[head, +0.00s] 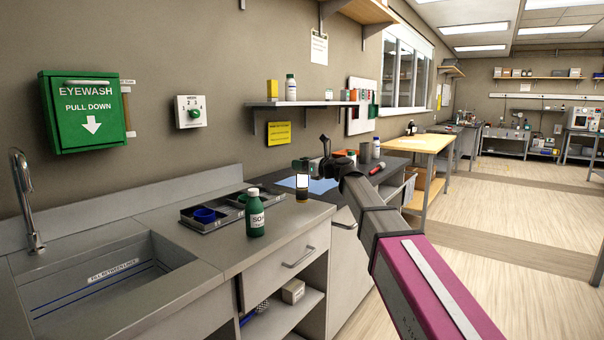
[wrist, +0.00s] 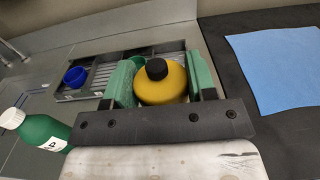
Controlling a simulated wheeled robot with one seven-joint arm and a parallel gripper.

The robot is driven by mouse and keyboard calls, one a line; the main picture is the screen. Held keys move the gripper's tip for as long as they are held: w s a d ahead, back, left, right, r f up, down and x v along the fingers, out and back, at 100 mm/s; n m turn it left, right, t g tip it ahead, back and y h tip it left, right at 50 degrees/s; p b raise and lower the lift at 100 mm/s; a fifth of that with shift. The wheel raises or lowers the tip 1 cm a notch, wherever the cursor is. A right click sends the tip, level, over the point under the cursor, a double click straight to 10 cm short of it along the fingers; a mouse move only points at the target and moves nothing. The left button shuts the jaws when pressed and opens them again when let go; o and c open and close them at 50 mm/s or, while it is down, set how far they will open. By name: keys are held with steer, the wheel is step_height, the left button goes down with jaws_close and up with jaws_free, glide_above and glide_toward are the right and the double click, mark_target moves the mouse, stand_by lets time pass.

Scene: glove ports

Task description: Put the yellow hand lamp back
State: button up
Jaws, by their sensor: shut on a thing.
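In the wrist view the lamp (wrist: 163,84) shows a round yellow top with a black knob. The green fingers of my gripper (wrist: 162,78) are shut on it from both sides. It is over the counter, right of the green bottle; whether its base touches the counter is hard to tell. A grey compartment tray (head: 192,226) lies left of it, and also shows behind it in the wrist view (wrist: 108,61).
A blue cup (head: 204,215) sits in the tray. A green bottle with a white label (head: 255,214) stands at the tray's front. A sink (head: 105,285) is at left. A blue sheet (head: 318,186) lies on the dark bench to the right. A wall shelf (head: 300,104) hangs above.

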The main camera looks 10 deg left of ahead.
steer(key=shift+f, duration=1.6)
steer(key=o, duration=1.2)
steer(key=shift+o, duration=0.2)
steer(key=v, duration=1.2)
